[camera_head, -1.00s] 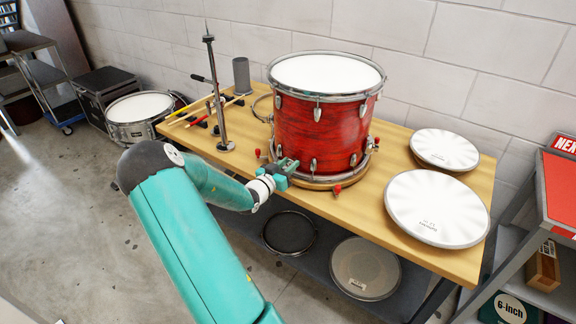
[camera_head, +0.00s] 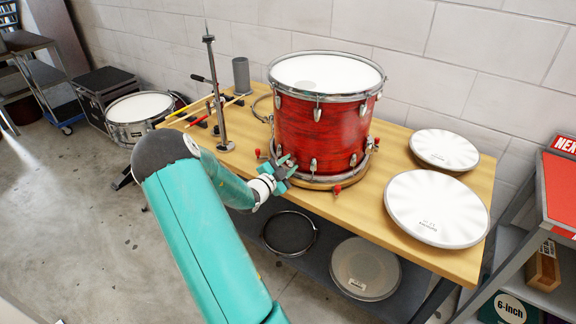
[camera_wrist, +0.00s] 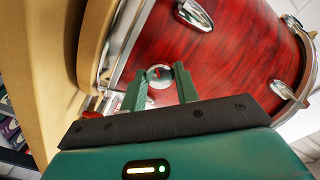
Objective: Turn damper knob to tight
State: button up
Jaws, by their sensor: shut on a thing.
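A red drum (camera_head: 325,135) with a white head stands upright on the wooden bench (camera_head: 458,258). My gripper (camera_head: 283,170) is at the lower front left of the drum's side. In the wrist view, the fingers of my gripper (camera_wrist: 160,84) are shut on a small round silvery knob (camera_wrist: 160,74) low on the drum's red shell (camera_wrist: 220,65). The knob shows between the fingertips. Its marking cannot be read. In the head view my gripper hides the knob.
Two pale round pads, one large (camera_head: 437,208) and one smaller (camera_head: 444,149), lie on the bench's right side. A metal stand (camera_head: 217,100) rises at the left near some sticks. A chrome lug (camera_wrist: 195,14) and the hoop (camera_wrist: 125,45) are close to my fingers.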

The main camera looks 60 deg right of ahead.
jog(key=shift+m, duration=1.6)
jog(key=o, duration=1)
jog(key=shift+c, duration=0.2)
jog(key=shift+a, duration=0.1)
jog(key=w+a, duration=0.2)
jog(key=a, duration=1.1)
jog(key=shift+w+a+r, duration=0.15)
jog(key=shift+a, duration=0.05)
